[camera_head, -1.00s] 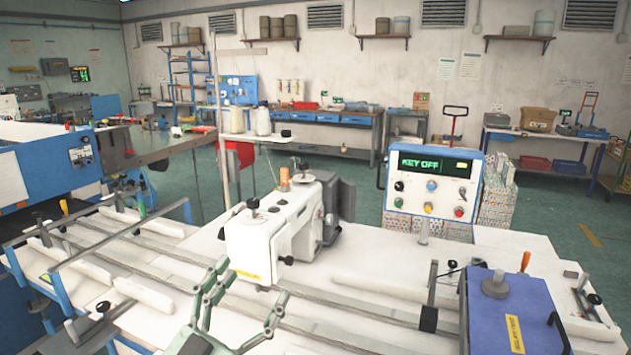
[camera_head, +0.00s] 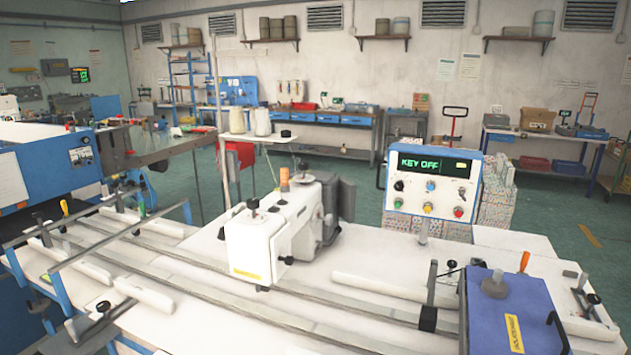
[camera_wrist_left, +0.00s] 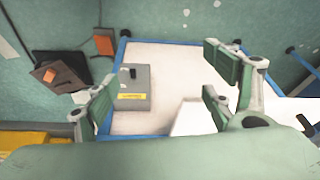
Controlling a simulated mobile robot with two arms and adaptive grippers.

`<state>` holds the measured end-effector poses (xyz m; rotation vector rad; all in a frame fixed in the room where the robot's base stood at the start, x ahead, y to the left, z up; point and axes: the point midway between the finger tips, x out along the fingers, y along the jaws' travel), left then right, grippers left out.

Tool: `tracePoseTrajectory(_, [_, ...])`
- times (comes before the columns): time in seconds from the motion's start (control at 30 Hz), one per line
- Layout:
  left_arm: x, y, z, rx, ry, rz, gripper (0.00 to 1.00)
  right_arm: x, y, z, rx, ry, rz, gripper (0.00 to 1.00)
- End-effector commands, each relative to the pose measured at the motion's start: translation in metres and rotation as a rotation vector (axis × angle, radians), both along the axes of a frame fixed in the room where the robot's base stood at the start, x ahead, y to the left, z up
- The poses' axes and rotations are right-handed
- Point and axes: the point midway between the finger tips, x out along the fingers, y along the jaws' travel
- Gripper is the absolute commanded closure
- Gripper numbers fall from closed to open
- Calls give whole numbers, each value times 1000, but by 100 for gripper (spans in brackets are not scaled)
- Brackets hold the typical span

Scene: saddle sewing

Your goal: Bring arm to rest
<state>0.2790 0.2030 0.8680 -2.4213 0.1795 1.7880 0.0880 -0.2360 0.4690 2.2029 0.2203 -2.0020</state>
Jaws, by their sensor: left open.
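My left gripper (camera_wrist_left: 160,95) shows in the left wrist view with its green-padded fingers spread wide and nothing between them. Beyond the fingers lies a white surface with a blue edge (camera_wrist_left: 160,60), with a grey box (camera_wrist_left: 134,85) with a yellow label on it. In the head view neither gripper shows. The white sewing machine (camera_head: 262,240) stands on the white table (camera_head: 190,262). The control panel (camera_head: 432,188) behind it on the right reads KEY OFF.
Long metal rails (camera_head: 190,290) run across the table. A blue box (camera_head: 508,310) stands at the front right. Thread cones (camera_head: 262,122) stand behind the machine. An orange item (camera_wrist_left: 103,45) and a dark item (camera_wrist_left: 58,70) show at left in the wrist view.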

Motion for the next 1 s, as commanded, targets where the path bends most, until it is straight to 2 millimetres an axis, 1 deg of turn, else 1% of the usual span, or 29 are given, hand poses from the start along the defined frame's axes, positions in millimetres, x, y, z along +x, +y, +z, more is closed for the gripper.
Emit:
tracePoseTrajectory(0.03, [2,0,-16,2,9,0,24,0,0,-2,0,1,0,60])
tracePoseTrajectory(0.17, [7,-1,-55,2,23,-1,24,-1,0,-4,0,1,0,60])
tracePoseTrajectory(0.27, [9,-2,-94,4,39,-3,24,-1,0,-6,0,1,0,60])
tracePoseTrajectory(0.3, [8,-2,-113,4,46,-4,24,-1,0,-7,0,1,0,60])
tracePoseTrajectory(0.37, [6,-2,-143,5,57,-6,24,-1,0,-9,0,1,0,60])
tracePoseTrajectory(0.4, [3,-2,-163,5,64,-7,24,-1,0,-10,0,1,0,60])
tracePoseTrajectory(0.47, [-3,-2,-192,7,75,-9,24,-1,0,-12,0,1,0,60])
tracePoseTrajectory(0.5, [-8,-1,-211,8,83,-10,24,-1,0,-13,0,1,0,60])
tracePoseTrajectory(0.57, [-17,0,-239,9,95,-13,24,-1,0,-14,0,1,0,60])
tracePoseTrajectory(0.6, [-25,1,-257,10,103,-14,24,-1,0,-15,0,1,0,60])
tracePoseTrajectory(0.67, [-37,3,-282,11,114,-17,24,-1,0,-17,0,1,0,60])
tracePoseTrajectory(0.7, [-47,5,-299,12,121,-19,24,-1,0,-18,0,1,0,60])
tracePoseTrajectory(0.77, [-62,7,-322,14,133,-21,24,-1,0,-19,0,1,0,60])
tracePoseTrajectory(0.8, [-73,9,-337,15,140,-23,24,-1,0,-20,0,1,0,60])
tracePoseTrajectory(0.9, [-103,14,-370,17,160,-27,24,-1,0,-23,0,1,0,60])
tracePoseTrajectory(1.0, [-134,20,-395,21,177,-31,24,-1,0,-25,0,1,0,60])
